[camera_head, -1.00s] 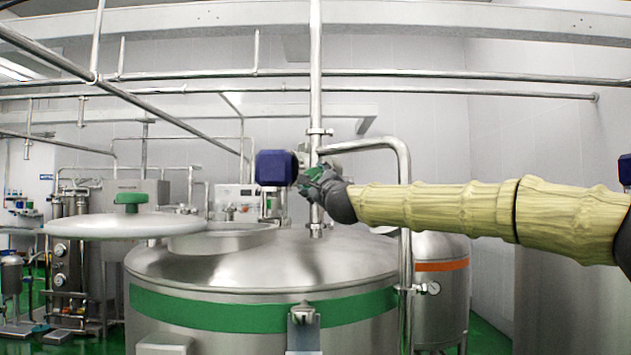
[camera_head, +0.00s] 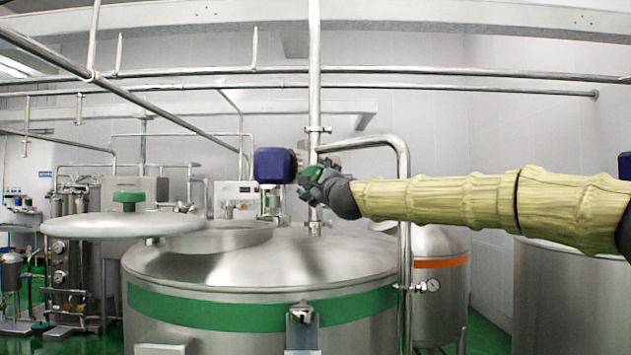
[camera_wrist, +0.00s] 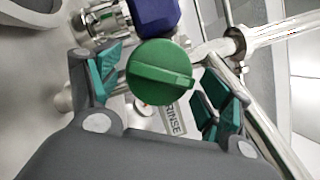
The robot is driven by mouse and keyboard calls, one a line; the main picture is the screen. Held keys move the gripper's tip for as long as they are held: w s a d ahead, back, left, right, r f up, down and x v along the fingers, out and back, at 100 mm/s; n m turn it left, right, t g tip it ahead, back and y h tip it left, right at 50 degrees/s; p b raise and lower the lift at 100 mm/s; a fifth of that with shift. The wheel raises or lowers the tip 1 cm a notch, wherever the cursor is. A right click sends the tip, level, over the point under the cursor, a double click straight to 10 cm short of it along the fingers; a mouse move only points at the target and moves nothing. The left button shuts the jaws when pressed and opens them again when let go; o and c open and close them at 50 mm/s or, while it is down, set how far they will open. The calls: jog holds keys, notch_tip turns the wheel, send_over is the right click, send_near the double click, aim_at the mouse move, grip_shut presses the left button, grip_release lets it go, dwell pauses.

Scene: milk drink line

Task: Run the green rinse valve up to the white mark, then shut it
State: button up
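The green rinse valve knob (camera_wrist: 161,74) is round with a raised bar across it, and sits between my gripper's fingers in the wrist view. A plate lettered RINSE (camera_wrist: 174,118) shows just below it. My gripper (camera_wrist: 158,90) is open, with one teal-padded finger on each side of the knob and a gap on both sides. In the head view my gripper (camera_head: 312,180) is at the valve on the vertical pipe, and the knob is mostly hidden by it. I cannot make out the white mark.
A blue box (camera_head: 274,166) sits on the pipe just left of my gripper. A steel tank (camera_head: 255,262) with a green band stands below. A round lid (camera_head: 110,225) with a green handle is at the left.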

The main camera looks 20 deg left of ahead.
jog(key=shift+s+r, duration=0.15)
jog(key=shift+s, duration=0.1)
jog(key=shift+s+d+f, duration=0.2)
jog(key=shift+s+d, duration=0.05)
jog(key=shift+s, duration=0.05)
jog(key=v, duration=1.1)
jog(key=shift+r, duration=0.1)
